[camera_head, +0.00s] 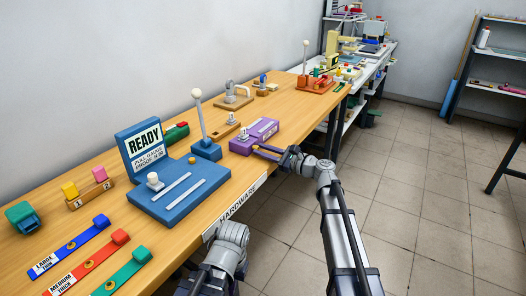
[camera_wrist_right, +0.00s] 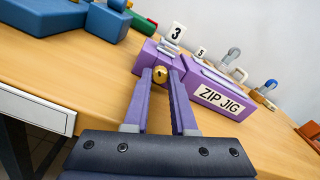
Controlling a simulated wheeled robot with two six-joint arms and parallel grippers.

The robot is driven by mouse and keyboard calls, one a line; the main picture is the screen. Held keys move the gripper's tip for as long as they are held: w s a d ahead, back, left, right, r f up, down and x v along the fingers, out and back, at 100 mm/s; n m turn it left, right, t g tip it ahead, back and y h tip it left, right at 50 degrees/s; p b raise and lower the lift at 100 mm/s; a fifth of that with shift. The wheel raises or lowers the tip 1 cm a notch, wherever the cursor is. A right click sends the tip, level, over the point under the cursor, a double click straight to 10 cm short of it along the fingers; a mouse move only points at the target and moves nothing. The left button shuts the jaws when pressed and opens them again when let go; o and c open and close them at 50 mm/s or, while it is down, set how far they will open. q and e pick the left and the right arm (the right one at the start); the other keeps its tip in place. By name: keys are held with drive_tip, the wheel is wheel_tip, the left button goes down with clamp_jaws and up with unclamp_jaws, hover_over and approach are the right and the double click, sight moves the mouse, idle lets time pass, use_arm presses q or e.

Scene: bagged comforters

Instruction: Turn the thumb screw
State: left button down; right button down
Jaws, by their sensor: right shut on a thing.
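A purple box labelled ZIP JIG (camera_wrist_right: 222,98) stands at the table's front edge; it also shows in the head view (camera_head: 246,142). A small brass thumb screw (camera_wrist_right: 159,74) sits at the near end of the jig. My right gripper (camera_wrist_right: 161,76) is shut on the screw, one finger on each side. In the head view my right gripper (camera_head: 260,151) reaches the jig from the front right, and the screw is too small to make out there. Part of my left arm shows at the bottom, but its gripper is not seen.
A blue READY stand (camera_head: 180,206) stands left of the jig, with a white-knobbed lever (camera_head: 203,120) beside it. Wooden fixtures (camera_head: 233,102) stand behind the jig. Coloured tags (camera_head: 76,243) lie at the left. Open tiled floor (camera_head: 420,190) is on the right.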

drive_tip(key=c, duration=0.7)
unclamp_jaws()
drive_tip(key=shift+c, duration=0.2)
drive_tip(key=v, duration=0.7)
drive_tip(key=shift+s+d, duration=0.25)
drive_tip(key=shift+d, duration=0.05)
